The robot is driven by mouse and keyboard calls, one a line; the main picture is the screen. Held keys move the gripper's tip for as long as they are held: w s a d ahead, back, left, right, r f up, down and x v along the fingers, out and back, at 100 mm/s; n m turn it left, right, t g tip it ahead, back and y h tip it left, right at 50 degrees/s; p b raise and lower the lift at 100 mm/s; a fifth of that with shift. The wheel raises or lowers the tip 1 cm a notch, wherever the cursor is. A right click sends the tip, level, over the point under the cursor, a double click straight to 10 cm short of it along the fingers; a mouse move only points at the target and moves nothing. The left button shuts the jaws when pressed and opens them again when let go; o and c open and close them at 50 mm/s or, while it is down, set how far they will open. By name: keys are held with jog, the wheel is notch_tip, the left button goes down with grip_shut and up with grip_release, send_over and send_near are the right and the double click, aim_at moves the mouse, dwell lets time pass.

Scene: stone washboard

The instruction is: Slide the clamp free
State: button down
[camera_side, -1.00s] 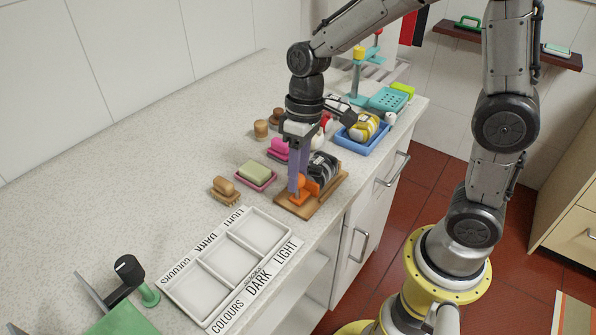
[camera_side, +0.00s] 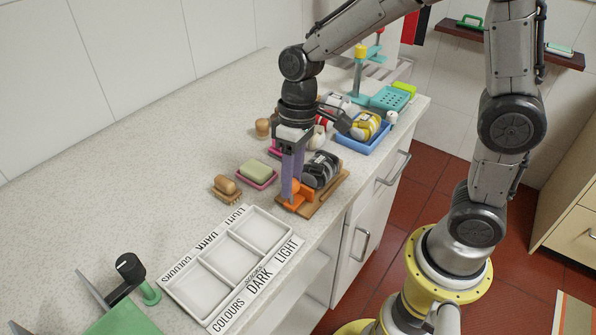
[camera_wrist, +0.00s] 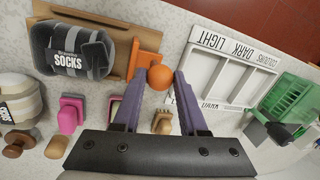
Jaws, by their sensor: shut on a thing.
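The orange clamp (camera_side: 305,188) stands at the near-left end of a wooden board (camera_side: 327,199). A dark rolled bundle of socks (camera_side: 321,168) lies on the board beside it, with a gap between them. My gripper (camera_side: 292,196) points down with its purple fingers at the clamp and is shut on it. In the wrist view, the clamp's round orange knob (camera_wrist: 159,77) sits between the fingertips (camera_wrist: 168,74). The clamp's flat orange part (camera_wrist: 145,60) is partly hidden behind a finger. The socks bundle (camera_wrist: 72,50) shows a "SOCKS" label.
A white tray (camera_side: 203,278) with labelled compartments lies left of the board. A soap on a pink dish (camera_side: 257,174) and a brush (camera_side: 226,187) lie close by. A blue tray (camera_side: 364,144) with a yellow bundle stands behind. Bare counter lies at left.

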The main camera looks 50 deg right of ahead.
aim_at(297, 195)
jog(key=c, duration=0.8)
grip_release()
jog(key=shift+a+r, duration=0.1)
jog(key=shift+a, duration=0.2)
jog(key=shift+o, duration=0.2)
jog(key=shift+d, duration=0.1)
jog(key=shift+r, duration=0.3)
notch_tip(297, 195, up, 13)
jog(key=d, duration=0.2)
jog(key=shift+w+d, duration=0.25)
jog(key=shift+d, duration=0.05)
